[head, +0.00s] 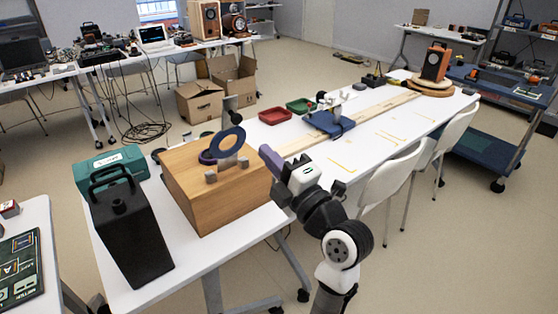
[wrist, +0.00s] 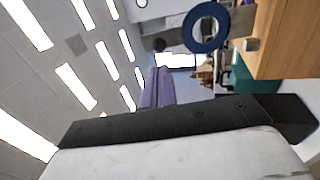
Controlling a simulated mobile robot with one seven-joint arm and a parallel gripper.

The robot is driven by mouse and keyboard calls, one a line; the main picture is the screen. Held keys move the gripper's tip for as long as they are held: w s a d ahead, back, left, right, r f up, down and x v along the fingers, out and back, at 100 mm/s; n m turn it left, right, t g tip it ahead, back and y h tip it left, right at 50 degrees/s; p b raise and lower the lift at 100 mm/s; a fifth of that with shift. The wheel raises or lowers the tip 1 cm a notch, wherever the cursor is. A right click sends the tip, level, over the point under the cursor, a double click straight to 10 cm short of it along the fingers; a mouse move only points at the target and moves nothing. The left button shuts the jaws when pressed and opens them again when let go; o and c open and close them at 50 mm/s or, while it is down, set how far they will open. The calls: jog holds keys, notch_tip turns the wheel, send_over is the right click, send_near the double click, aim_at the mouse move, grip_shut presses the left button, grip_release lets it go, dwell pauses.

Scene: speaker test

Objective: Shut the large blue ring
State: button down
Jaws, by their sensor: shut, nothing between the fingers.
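The large blue ring (head: 238,133) stands up, tilted, above the top of a wooden box (head: 235,198). A dark purple-blue rounded piece (head: 206,157) shows beside its lower left edge, and two small grey blocks (head: 211,177) sit near the box's front edge. My gripper (head: 267,154) has purple fingers, is shut and empty, and is just right of the box, apart from the ring. In the wrist view the fingers (wrist: 158,76) are together, and the blue ring (wrist: 188,28) is to their upper right with its hole facing the camera.
A black wedge-shaped speaker (head: 128,235) and a teal case (head: 105,168) stand left of the box. Red (head: 275,116) and green (head: 298,106) trays and a blue device (head: 328,124) lie behind my gripper. White chairs (head: 388,182) stand at the table's right side.

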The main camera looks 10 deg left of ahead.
aim_at(238, 121)
jog(key=p+x, duration=0.2)
jog(key=x, duration=0.4)
jog(key=shift+w+a+r+p, duration=0.15)
jog(key=shift+a+r+p, duration=0.15)
jog(key=shift+p, duration=0.05)
jog(key=shift+w+a+p, duration=0.35)
jog(key=shift+w+a, duration=0.25)
jog(key=shift+r, duration=0.1)
